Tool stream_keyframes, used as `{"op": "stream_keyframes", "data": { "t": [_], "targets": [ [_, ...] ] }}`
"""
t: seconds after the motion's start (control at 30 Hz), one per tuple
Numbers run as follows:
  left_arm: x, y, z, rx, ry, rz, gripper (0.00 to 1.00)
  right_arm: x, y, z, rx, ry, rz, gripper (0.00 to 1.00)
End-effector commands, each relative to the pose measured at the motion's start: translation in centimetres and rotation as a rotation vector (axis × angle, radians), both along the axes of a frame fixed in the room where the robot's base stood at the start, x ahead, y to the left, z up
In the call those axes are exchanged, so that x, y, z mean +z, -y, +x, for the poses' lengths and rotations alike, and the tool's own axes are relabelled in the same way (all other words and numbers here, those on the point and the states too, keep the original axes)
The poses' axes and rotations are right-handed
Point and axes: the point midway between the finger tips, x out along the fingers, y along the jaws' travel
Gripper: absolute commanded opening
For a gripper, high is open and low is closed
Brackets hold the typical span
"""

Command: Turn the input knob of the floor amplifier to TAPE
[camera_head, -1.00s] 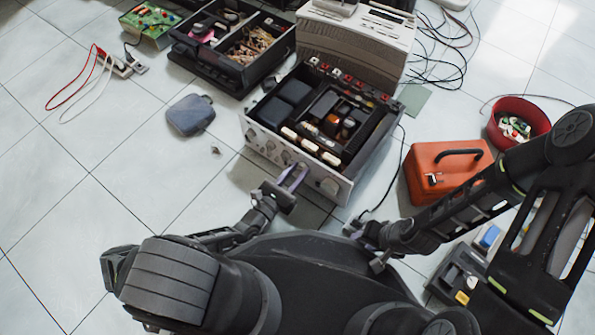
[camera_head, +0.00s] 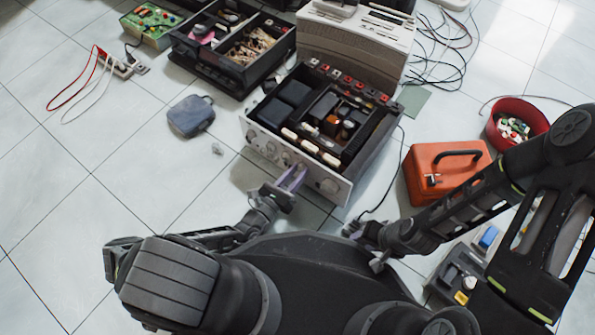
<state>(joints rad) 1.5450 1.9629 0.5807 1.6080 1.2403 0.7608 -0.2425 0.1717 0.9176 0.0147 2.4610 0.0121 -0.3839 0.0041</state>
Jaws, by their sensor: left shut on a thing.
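The floor amplifier (camera_head: 333,186) stands with its lid off, its silver front panel facing me and a row of knobs along it. My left gripper (camera_head: 291,180) is at the middle-right of this panel, its purple-grey fingers pointing at the panel and shut on a knob, which the fingers hide. The knob's labels are too small to read. A large round knob (camera_head: 328,186) shows to the right of the fingers, and smaller knobs (camera_head: 251,135) to the left. My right gripper (camera_head: 366,240) is low, right of the amplifier's front corner; its finger gap is unclear.
An orange toolbox (camera_head: 440,176) and a red bowl (camera_head: 517,122) stand to the right. A black cable (camera_head: 388,180) runs down the amplifier's right side. A black parts case (camera_head: 235,50) and a beige device (camera_head: 355,45) are behind.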

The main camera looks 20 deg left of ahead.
Motion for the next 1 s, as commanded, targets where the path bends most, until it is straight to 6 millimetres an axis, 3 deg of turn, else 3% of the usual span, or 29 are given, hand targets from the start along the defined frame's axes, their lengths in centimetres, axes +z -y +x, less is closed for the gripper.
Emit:
{"op": "stream_keyframes", "data": {
  "t": [0.6,1.0],
  "targets": [
    [-0.14,-0.04,0.01,-0.001,-0.193,-0.48,0.0,0.37,-0.03,-0.12,0.001,-0.001,-0.001,0.36],
    [-0.12,-0.08,0.02,0.0,-0.247,-0.617,0.0,0.26,-0.03,-0.07,0.0,-0.001,0.0,0.36]
  ]
}}
